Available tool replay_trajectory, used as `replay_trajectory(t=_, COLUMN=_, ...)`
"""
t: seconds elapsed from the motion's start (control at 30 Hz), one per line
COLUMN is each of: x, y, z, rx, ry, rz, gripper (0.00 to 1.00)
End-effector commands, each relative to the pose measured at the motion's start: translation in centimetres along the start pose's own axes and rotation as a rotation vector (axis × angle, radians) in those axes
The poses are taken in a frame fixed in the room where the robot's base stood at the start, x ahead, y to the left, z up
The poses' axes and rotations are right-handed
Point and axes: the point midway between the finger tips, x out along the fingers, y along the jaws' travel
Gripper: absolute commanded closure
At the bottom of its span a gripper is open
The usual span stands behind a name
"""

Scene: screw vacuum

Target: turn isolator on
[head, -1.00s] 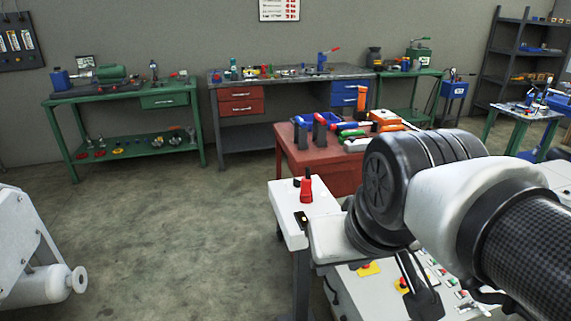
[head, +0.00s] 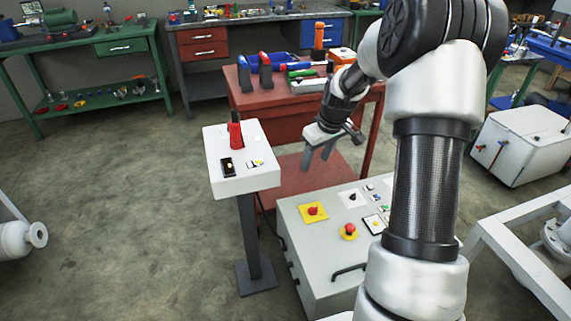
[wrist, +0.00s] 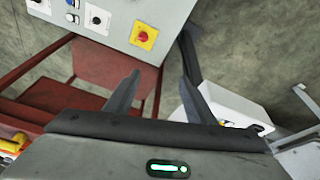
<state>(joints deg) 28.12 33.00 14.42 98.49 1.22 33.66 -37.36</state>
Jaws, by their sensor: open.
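A red knob on a square yellow plate (head: 312,211), which looks like the isolator, sits at the far left corner of the grey control panel (head: 300,240). It also shows at the top of the wrist view (wrist: 144,36), with its handle seen at an angle. My gripper (head: 317,158) is open and empty. It hangs above and beyond the panel's far edge, apart from the knob, with its fingers pointing down. In the wrist view my fingers (wrist: 160,60) are spread, with the knob in the background near the gap between them.
A white pedestal box (head: 240,178) with a red lever stands just left of the panel. A red tool table (head: 270,120) stands behind.

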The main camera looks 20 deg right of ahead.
Motion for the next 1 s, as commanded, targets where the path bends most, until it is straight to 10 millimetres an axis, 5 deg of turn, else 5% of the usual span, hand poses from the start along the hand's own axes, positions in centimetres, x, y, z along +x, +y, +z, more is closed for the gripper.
replay_trajectory(t=0.03, x=4.1, y=1.8, z=0.9, rx=0.015, ry=0.006, rz=-0.014, gripper=0.50)
replay_trajectory(t=0.1, x=8.2, y=3.9, z=1.7, rx=0.023, ry=0.027, rz=-0.021, gripper=0.50)
replay_trajectory(t=0.3, x=16.1, y=7.4, z=4.2, rx=0.049, ry=0.071, rz=-0.024, gripper=0.50)
replay_trajectory(t=0.67, x=21.1, y=8.2, z=4.9, rx=0.056, ry=0.084, rz=-0.023, gripper=0.50)
replay_trajectory(t=1.0, x=28.7, y=8.0, z=4.3, rx=0.057, ry=0.083, rz=-0.023, gripper=0.50)
